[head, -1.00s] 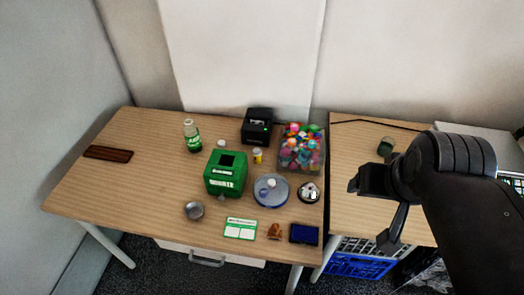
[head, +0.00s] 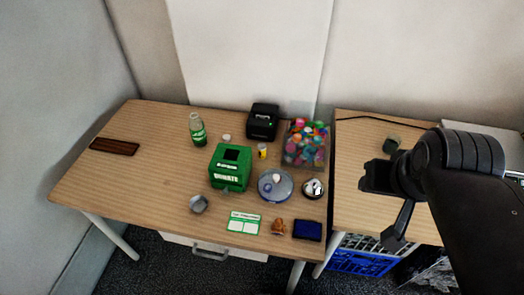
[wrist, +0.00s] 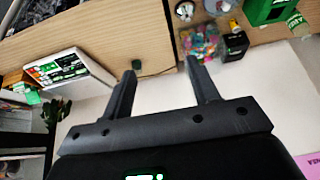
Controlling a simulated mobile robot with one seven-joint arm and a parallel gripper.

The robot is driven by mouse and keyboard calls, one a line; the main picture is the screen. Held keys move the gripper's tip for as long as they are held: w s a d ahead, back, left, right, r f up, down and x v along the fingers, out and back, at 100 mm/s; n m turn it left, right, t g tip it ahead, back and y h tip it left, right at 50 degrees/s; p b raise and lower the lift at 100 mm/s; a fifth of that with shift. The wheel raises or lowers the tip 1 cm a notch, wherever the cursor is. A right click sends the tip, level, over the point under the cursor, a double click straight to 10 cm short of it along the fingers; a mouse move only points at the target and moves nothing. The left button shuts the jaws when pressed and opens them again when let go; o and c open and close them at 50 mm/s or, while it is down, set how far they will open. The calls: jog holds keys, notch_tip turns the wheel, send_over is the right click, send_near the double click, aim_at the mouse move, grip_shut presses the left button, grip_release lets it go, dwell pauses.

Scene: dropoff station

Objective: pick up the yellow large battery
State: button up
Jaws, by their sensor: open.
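A small upright cylinder with yellow and white on it, which looks like the yellow large battery (head: 262,151), stands on the left desk. It is between the green donation box (head: 231,167) and the bin of colourful items, in front of the black printer.
Around the battery stand the black printer (head: 263,121), the clear bin (head: 306,146), a round blue-grey container (head: 275,186) and a small white object (head: 227,137). A green bottle (head: 197,129) is farther left. The left desk (head: 130,185) has free room at its left.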

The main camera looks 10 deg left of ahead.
jog(key=g, duration=0.6)
send_over(262, 145)
jog(key=shift+m, duration=0.4)
notch_tip(262, 145, down, 23)
jog(key=shift+s, duration=0.1)
notch_tip(262, 145, down, 10)
jog(key=c, duration=1.1)
jog(key=shift+c, duration=0.2)
